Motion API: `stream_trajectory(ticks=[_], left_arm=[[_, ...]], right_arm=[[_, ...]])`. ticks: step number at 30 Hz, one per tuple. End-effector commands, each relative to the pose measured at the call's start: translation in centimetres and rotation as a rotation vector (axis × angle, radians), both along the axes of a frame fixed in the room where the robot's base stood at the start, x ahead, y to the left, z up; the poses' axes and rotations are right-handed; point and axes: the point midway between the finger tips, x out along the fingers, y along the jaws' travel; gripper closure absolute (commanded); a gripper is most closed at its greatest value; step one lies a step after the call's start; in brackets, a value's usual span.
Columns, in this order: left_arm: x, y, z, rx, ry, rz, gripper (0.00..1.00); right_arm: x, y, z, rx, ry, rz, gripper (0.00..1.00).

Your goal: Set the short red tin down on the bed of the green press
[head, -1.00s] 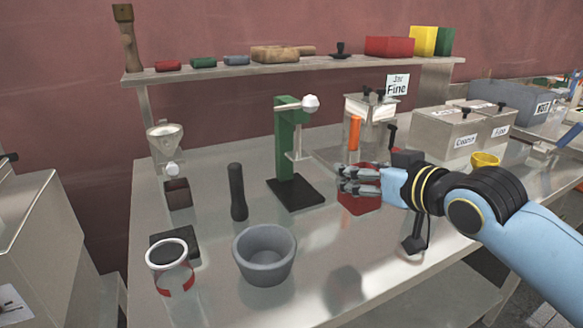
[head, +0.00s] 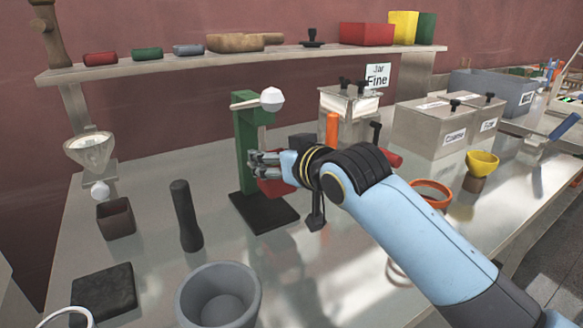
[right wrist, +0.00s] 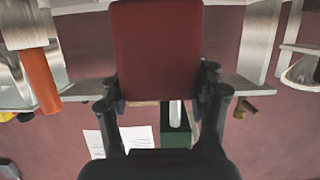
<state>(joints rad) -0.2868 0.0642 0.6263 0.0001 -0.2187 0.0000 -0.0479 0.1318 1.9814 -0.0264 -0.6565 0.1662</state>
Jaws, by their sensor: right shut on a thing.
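The green press (head: 245,140) stands on the table with a flat black bed (head: 263,213) at its foot and a white knob on its lever. My right gripper (head: 262,160) is beside the press's column and shut on the short red tin (head: 274,187). The tin is partly hidden behind the gripper in the head view and appears over the bed's rear right part; its exact height is unclear. In the right wrist view the tin (right wrist: 157,50) sits between the two fingers (right wrist: 165,95), with part of the green press (right wrist: 175,138) beyond. My left gripper is not in view.
A grey bowl (head: 218,297) and a dark upright pestle-like rod (head: 186,216) stand left of the press. A dark tamper-like tool (head: 315,212), an orange cylinder (head: 332,132) and a metal box (head: 349,108) are to its right. A shelf (head: 250,57) runs behind.

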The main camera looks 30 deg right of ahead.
Motion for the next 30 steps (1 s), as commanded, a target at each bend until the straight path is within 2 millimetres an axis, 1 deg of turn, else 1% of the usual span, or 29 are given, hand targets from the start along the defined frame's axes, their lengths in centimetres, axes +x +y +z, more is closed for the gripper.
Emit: stream_trajectory(ticks=[1,5,10,12,15,19,23,26,30], left_arm=[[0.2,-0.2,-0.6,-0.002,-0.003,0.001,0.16],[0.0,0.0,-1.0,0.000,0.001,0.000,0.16],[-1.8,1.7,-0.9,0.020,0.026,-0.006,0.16],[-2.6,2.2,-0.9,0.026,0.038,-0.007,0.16],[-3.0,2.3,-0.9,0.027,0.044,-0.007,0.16],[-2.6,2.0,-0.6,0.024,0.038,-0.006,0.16],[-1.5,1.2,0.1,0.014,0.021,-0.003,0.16],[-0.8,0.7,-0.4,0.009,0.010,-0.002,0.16],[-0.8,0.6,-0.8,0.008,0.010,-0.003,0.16]], right_arm=[[0.6,0.6,0.1,0.004,-0.003,-0.004,0.79],[1.4,1.4,0.8,0.002,-0.002,-0.006,0.79],[1.5,1.4,1.1,-0.001,0.001,-0.005,0.79],[1.5,1.4,1.1,-0.001,0.000,-0.005,0.79],[1.5,1.4,1.1,-0.001,0.000,-0.005,0.79],[1.5,1.4,1.2,-0.001,0.000,-0.005,0.79],[1.5,1.4,1.4,-0.001,0.000,-0.005,0.79],[1.5,1.4,0.4,-0.001,0.000,-0.005,0.79],[1.5,1.4,-0.6,0.000,0.001,-0.005,0.79]])
